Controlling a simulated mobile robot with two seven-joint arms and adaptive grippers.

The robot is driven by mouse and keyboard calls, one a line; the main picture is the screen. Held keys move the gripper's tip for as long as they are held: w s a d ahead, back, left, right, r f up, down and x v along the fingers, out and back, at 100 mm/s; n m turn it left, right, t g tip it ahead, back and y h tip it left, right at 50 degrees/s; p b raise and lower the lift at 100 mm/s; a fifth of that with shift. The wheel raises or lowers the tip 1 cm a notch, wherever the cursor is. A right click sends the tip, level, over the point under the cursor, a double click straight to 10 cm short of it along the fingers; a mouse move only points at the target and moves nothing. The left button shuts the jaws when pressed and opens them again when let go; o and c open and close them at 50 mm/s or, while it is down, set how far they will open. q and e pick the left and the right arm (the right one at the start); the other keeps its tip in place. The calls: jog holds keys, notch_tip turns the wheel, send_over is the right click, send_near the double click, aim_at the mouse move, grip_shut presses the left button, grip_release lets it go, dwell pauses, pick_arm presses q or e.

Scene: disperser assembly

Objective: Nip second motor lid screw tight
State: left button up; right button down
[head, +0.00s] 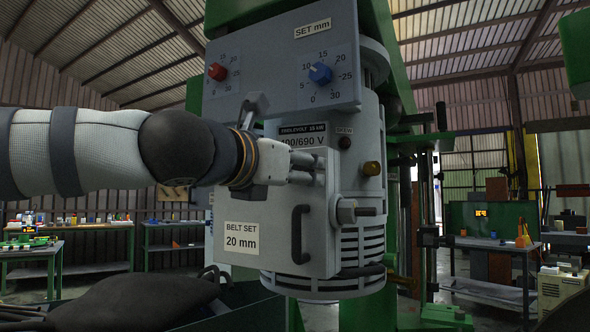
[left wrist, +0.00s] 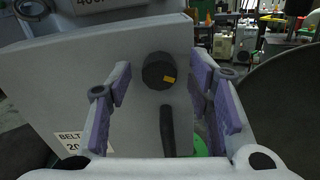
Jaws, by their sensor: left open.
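The grey motor lid (head: 262,205) stands shut-looking and upright on the front of the machine, with a "BELT SET 20 mm" label and a black handle (head: 300,235). In the left wrist view a round black screw knob (left wrist: 158,70) with a yellow mark sits on the lid (left wrist: 75,85), above the handle (left wrist: 168,130). My left gripper (head: 318,168) is at the lid's upper part. In the left wrist view its open fingers (left wrist: 160,88) stand on either side of the knob, with gaps. In the head view the gripper hides this knob. My right gripper is not in view.
Above the lid is a panel with a red dial (head: 217,72) and a blue dial (head: 320,73). Workbenches (head: 490,243) stand farther back on both sides.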

pick_arm(q)
grip_shut()
jog(key=shift+m, duration=0.4)
jog(key=m, duration=1.6)
jog(key=shift+m, duration=0.3)
jog(key=m, duration=0.6)
jog(key=shift+m, duration=0.4)
